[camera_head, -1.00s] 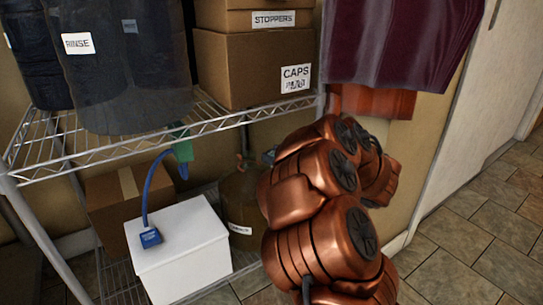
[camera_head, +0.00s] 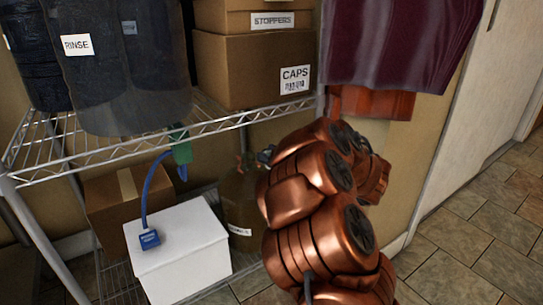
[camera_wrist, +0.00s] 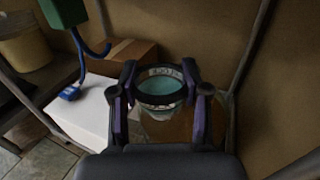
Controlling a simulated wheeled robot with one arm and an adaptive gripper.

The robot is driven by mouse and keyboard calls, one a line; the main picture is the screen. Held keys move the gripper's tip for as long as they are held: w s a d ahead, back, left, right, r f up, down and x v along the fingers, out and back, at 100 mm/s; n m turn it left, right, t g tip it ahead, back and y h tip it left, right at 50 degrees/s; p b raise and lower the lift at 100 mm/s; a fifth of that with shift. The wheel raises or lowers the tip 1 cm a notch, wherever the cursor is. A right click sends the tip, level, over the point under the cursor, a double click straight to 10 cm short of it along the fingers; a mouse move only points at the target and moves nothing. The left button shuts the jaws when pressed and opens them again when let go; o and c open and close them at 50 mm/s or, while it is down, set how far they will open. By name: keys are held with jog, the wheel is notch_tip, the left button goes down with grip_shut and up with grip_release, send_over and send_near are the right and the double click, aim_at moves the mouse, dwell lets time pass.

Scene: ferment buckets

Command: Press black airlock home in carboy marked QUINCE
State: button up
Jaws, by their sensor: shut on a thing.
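An amber-brown carboy (camera_head: 238,192) stands on the low shelf beside a white box. Its pale label (camera_head: 240,230) is too small to read. The carboy also shows in the wrist view (camera_wrist: 172,130), below my fingers. My gripper (camera_wrist: 160,84) is shut on a round thing with a dark ring and a pale teal inside, which I take for the airlock (camera_wrist: 160,86). It is over the top of the carboy. Whether its stem is in the neck is hidden. In the head view my copper arm covers the carboy's right side, and the gripper (camera_head: 266,154) shows only in part.
A white box (camera_head: 180,255) is left of the carboy, with a blue tag and hose (camera_head: 149,239) over it. A brown carton (camera_head: 115,205) is behind. The wire shelf (camera_head: 215,122) above holds a RINSE bucket (camera_head: 125,70) and a CAPS box (camera_head: 255,72).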

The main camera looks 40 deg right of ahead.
jog(key=shift+w+d+f, duration=0.2)
jog(key=shift+w+f, duration=0.25)
jog(key=shift+w, duration=1.8)
jog(key=shift+w+d+f, duration=0.2)
jog(key=shift+w+f, duration=0.2)
jog(key=shift+w, duration=1.9)
jog(key=shift+w+d+f, duration=0.2)
jog(key=shift+w+f, duration=0.25)
jog(key=shift+w, duration=1.8)
jog(key=shift+f, duration=0.55)
dwell(0.6)
